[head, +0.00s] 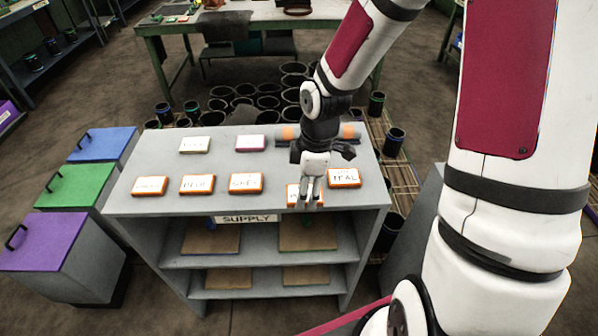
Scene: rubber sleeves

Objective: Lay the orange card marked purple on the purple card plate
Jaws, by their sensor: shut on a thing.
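My gripper (311,196) points down at the front edge of the grey shelf top (130,203), right of its middle. It is shut on an orange-edged card (292,196) with a white face; the fingers cover most of its writing, so I cannot read it. I cannot tell whether the card still touches the shelf top. A flat plate with a purple edge and white label (250,143) lies further back, left of my gripper; its lettering is too small to read.
An orange card reading TEAL (344,177) lies close right of my gripper. Three more orange cards (245,183) lie to the left. A pale plate with a yellowish-green edge (194,145) is at the back left. Orange-and-grey cylinders (350,132) lie behind my wrist.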

